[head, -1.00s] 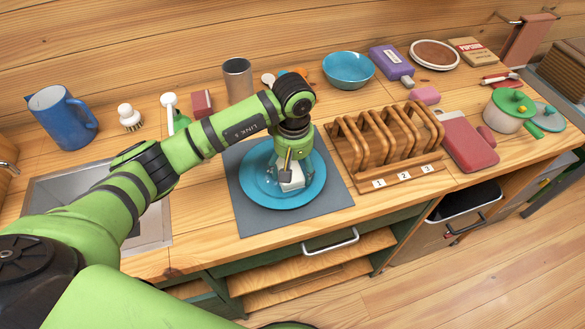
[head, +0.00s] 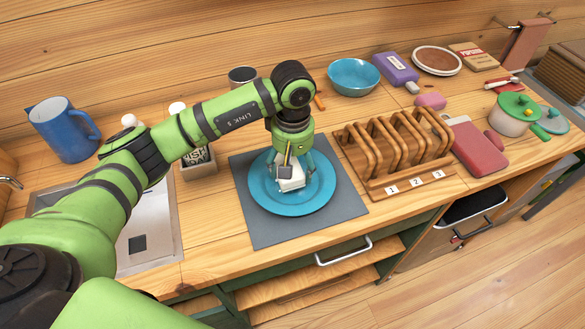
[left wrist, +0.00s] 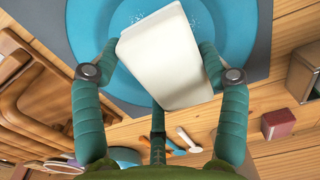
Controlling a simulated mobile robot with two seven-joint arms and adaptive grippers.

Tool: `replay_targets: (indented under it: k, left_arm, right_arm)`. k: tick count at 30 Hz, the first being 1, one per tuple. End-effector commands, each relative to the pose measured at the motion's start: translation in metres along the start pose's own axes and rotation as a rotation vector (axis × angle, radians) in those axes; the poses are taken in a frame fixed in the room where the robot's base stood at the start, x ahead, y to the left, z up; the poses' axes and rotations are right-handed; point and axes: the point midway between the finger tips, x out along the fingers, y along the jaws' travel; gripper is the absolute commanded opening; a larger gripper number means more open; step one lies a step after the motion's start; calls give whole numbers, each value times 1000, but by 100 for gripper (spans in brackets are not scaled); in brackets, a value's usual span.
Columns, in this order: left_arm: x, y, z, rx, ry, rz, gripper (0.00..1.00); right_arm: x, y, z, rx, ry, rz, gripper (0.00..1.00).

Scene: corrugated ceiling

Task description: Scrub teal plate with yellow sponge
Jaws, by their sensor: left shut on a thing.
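The teal plate (head: 262,197) lies on a grey mat (head: 244,226) on the wooden counter. My left gripper (head: 290,171) points down over the plate and is shut on a pale, cream-white block, the sponge (head: 291,185); it looks white rather than yellow. The sponge is over the middle of the plate, at or very near its surface; exact contact cannot be told. In the left wrist view the sponge (left wrist: 165,62) sits between the two fingers, tilted, with small white specks on the plate (left wrist: 245,45) beside it. My right gripper is not in view.
A wooden rack (head: 395,150) with numbered slots stands close right of the mat. The sink (head: 150,225) is left. A blue mug (head: 62,130), a bowl (head: 353,78) and a lidded pot (head: 510,118) stand around. A labelled holder (head: 198,160) is behind my arm.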

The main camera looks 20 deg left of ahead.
Motion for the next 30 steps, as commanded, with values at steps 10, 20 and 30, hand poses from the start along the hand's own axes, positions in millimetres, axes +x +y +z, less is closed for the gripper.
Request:
replay_targets:
  k: [10, 20, 30]
  left_arm:
    - [-35, 1, 0, -10, 3, 3, 51]
    - [-46, 0, 0, -15, 1, 2, 51]
    - [-46, 0, 0, -15, 2, 2, 51]
  right_arm:
    - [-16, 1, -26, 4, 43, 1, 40]
    - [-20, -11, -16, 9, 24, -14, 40]
    - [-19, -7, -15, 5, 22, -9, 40]
